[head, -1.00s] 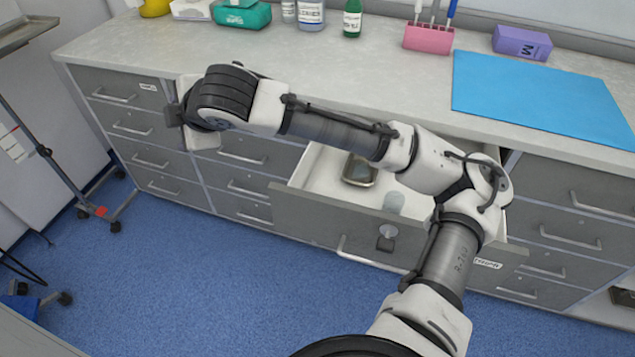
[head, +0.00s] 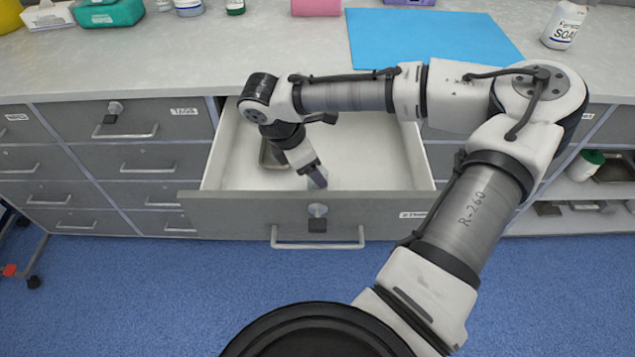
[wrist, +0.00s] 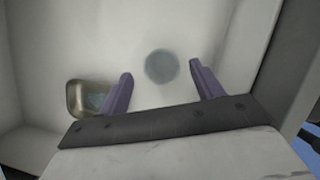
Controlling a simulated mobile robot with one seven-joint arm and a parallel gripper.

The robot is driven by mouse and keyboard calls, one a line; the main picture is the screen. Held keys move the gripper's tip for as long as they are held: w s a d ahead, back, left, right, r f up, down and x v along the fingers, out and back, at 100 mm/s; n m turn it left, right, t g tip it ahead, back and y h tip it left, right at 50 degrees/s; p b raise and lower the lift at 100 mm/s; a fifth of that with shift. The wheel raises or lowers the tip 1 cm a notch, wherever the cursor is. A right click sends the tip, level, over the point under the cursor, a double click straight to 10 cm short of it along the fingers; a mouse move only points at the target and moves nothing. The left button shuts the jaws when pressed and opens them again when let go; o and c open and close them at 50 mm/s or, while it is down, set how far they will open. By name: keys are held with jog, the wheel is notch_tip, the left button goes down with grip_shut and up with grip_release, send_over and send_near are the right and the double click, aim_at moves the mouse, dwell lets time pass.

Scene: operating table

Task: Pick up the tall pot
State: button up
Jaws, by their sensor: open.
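The round grey-blue pot (wrist: 161,66) stands on the white floor of the open drawer (head: 375,165). The wrist view looks down on it, so its height is hard to tell there. In the head view my gripper hides it. My gripper (head: 318,178) points down into the drawer, near its front panel. In the wrist view its two purple fingers are spread, with the pot seen between and slightly beyond their tips. The gripper is open and holds nothing; I cannot tell the height left between tips and pot.
A small metal tray (wrist: 85,97) lies in the drawer to the left of the pot, and also shows in the head view (head: 268,155). The drawer's walls and front panel (head: 240,211) bound the space. The counter (head: 200,60) overhangs behind, with a blue mat (head: 430,38) on it.

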jog(key=shift+p+x, duration=0.3)
jog(key=shift+x, duration=2.75)
jog(key=shift+s, duration=0.15)
jog(key=shift+a, duration=0.1)
jog(key=shift+c, duration=0.4)
jog(key=c, duration=1)
